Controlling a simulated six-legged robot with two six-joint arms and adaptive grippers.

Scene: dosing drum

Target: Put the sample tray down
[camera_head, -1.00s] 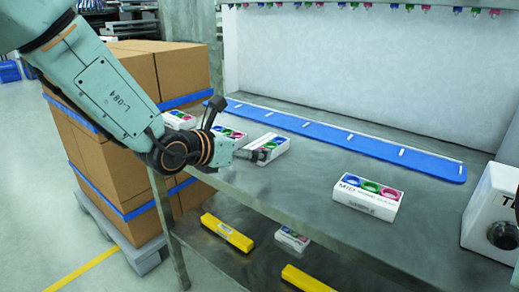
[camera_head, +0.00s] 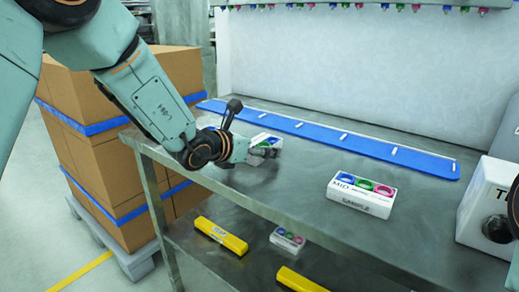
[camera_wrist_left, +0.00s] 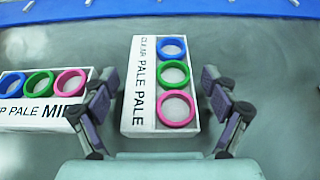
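A white sample tray (camera_wrist_left: 137,92) with blue, green and pink rings is lettered "CLEAR PALE PALE" in the left wrist view. It also shows in the head view (camera_head: 265,140), partly hidden by my gripper, and appears to rest on the grey tabletop. My left gripper (camera_wrist_left: 160,90) has its fingers spread, one on each side of this tray; narrow gaps seem to show between fingers and tray. The gripper also shows in the head view (camera_head: 268,153). My right gripper is in neither view.
Another ringed tray (camera_wrist_left: 40,115) lies just left of the left finger. A "MID" sample tray (camera_head: 361,195) stands right on the grey table (camera_head: 300,195). A blue strip (camera_head: 330,135) runs along the back. A white box (camera_head: 485,205) is at right. Stacked cartons (camera_head: 110,170) stand left.

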